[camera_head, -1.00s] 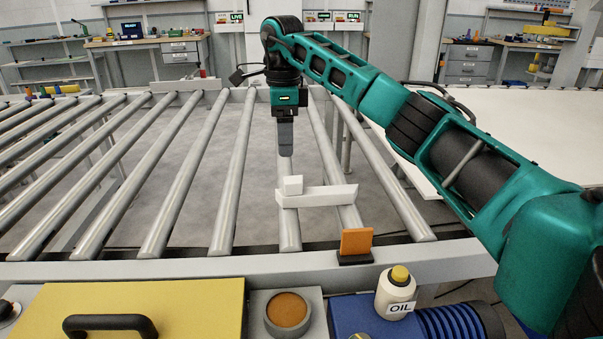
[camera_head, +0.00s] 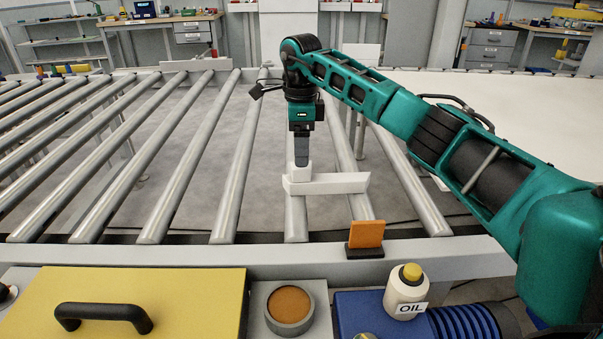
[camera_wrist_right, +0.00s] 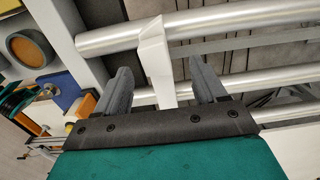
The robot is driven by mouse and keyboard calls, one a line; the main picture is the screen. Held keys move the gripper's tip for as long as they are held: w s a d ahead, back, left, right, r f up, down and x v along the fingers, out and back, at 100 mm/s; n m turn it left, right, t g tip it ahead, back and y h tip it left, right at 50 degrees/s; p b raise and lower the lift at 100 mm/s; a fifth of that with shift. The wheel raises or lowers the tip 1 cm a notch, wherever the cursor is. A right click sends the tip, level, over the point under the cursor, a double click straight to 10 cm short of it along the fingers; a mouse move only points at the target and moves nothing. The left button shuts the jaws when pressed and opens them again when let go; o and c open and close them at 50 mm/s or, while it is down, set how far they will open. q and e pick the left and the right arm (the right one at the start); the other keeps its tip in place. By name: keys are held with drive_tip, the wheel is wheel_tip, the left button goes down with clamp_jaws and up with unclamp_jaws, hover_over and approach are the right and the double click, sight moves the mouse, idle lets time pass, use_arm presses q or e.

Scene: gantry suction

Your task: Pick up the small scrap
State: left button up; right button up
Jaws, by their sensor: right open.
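I cannot tell whether block and bar are one piece. My right gripper (camera_head: 301,162) points down with its fingertips right at the block, partly hiding it. In the right wrist view the white scrap (camera_wrist_right: 154,52) shows between the two spread fingers, with a gap on each side, so the right gripper (camera_wrist_right: 159,72) is open. My left gripper is not in view.
Metal rollers (camera_head: 190,155) with open gaps surround the scrap. An orange tab (camera_head: 366,233) stands on the front rail (camera_head: 200,255). Nearer are a yellow lid with black handle (camera_head: 190,290), an orange button (camera_head: 289,303) and an oil bottle (camera_head: 404,290).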

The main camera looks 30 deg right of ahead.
sight(302, 172)
drive_tip(key=f, duration=0.5)
drive_tip(key=shift+s+a+b, duration=0.1)
drive_tip(key=shift+s+b, duration=0.2)
drive_tip(key=shift+b, duration=0.05)
drive_tip(key=shift+r, duration=0.1)
drive_tip(key=c, duration=1.1)
